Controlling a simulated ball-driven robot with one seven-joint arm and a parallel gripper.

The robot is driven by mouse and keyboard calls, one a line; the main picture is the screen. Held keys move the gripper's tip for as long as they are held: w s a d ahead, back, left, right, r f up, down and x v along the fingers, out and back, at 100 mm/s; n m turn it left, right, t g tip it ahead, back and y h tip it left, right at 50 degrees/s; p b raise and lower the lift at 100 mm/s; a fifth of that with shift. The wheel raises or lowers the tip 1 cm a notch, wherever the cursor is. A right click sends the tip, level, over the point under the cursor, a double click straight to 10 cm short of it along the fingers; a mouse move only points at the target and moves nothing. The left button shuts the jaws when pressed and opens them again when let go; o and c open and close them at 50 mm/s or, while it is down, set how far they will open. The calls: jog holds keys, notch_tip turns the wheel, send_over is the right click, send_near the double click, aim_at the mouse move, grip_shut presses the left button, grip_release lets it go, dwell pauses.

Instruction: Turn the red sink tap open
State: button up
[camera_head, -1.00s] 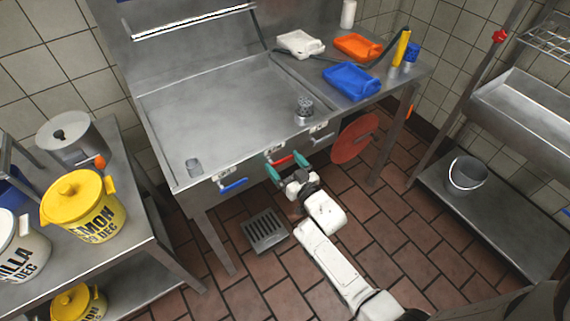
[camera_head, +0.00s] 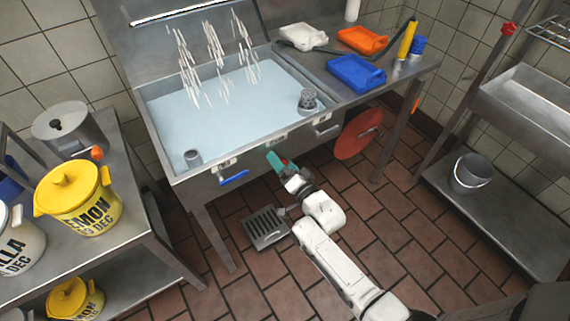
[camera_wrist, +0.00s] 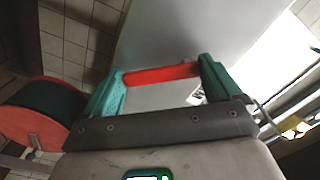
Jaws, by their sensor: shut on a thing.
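The red sink tap (camera_wrist: 160,74) is a red lever on the sink's front face. In the wrist view it spans between the two teal fingers of my gripper (camera_wrist: 158,78), touching both. In the head view my gripper (camera_head: 279,161) is at the front of the metal sink (camera_head: 260,148), and its fingers hide most of the tap. The gripper is shut on the tap lever. White streams of water (camera_head: 212,55) fall from the bar above, and pale blue water (camera_head: 225,105) covers the basin.
A blue tap lever (camera_head: 234,177) is left of my gripper on the same front face. A red-orange hose reel (camera_head: 358,136) hangs right of it. A floor drain (camera_head: 265,228) lies below. A bucket (camera_head: 469,174) stands on the right shelf.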

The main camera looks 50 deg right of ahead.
jog(key=shift+w+a+f+m+b, duration=0.15)
jog(key=shift+a+m+b, duration=0.15)
jog(key=shift+m, duration=0.7)
jog(key=shift+s+a+f+m+b, duration=0.15)
jog(key=shift+m+b, duration=0.2)
jog(key=shift+m, duration=0.65)
jog(key=shift+w+a+f+m+b, duration=0.15)
jog(key=shift+a+m+b, duration=0.15)
jog(key=shift+m, duration=0.7)
jog(key=shift+r, duration=0.1)
jog(key=o, duration=1.2)
jog(key=v, duration=1)
jog(key=shift+s, duration=0.4)
jog(key=shift+a, duration=0.1)
